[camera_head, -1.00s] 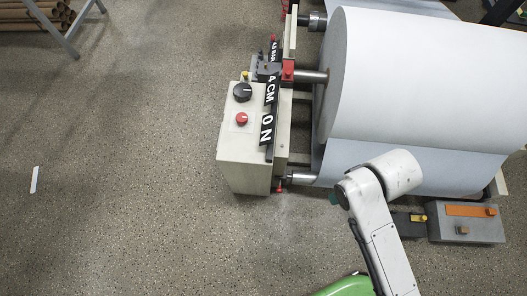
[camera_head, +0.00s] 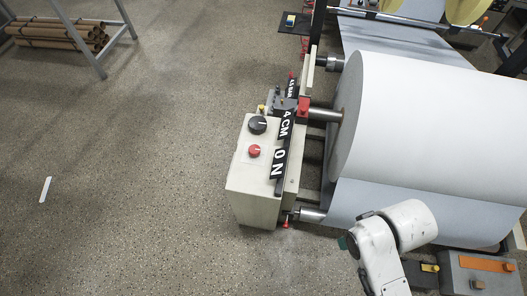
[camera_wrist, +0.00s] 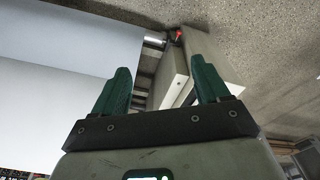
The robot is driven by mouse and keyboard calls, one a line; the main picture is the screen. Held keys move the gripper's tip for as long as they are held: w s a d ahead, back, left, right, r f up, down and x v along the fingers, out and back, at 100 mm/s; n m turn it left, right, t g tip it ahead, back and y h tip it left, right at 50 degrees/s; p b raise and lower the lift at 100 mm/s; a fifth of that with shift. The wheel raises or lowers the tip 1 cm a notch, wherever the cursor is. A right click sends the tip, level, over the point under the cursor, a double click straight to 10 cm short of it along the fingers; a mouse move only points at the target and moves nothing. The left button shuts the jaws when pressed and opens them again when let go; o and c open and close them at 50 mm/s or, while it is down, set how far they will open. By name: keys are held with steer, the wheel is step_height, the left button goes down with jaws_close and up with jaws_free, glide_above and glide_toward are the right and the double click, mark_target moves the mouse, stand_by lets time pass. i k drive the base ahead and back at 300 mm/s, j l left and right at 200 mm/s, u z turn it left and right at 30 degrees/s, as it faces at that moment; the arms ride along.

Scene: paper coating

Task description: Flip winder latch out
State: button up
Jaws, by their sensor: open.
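The winder is a cream machine cabinet (camera_head: 258,203) with a large white paper roll (camera_head: 420,125) to its right. A red block (camera_head: 303,107) sits at the end of the roll's shaft, beside a dark grey piece; this looks like the latch, but its position is too small to tell. In the wrist view my gripper (camera_wrist: 162,80) is open, with green fingers apart and nothing between them. Beyond them are the cabinet side and a small red-tipped part (camera_wrist: 179,35). In the head view my white arm is right of and below the cabinet; the gripper is mostly hidden.
A black knob (camera_head: 257,125) and red button (camera_head: 254,151) are on the cabinet. A grey box with orange top (camera_head: 480,265) is at lower right. A rack of brown tubes (camera_head: 60,32) stands at upper left.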

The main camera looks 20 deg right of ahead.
mark_target(261, 108)
steer(key=i+j, duration=0.2)
steer(key=i, duration=0.15)
steer(key=i+j+u, duration=0.1)
steer(key=i+j, duration=0.15)
steer(key=i, duration=0.15)
steer(key=i+j, duration=0.2)
steer(key=i, duration=0.2)
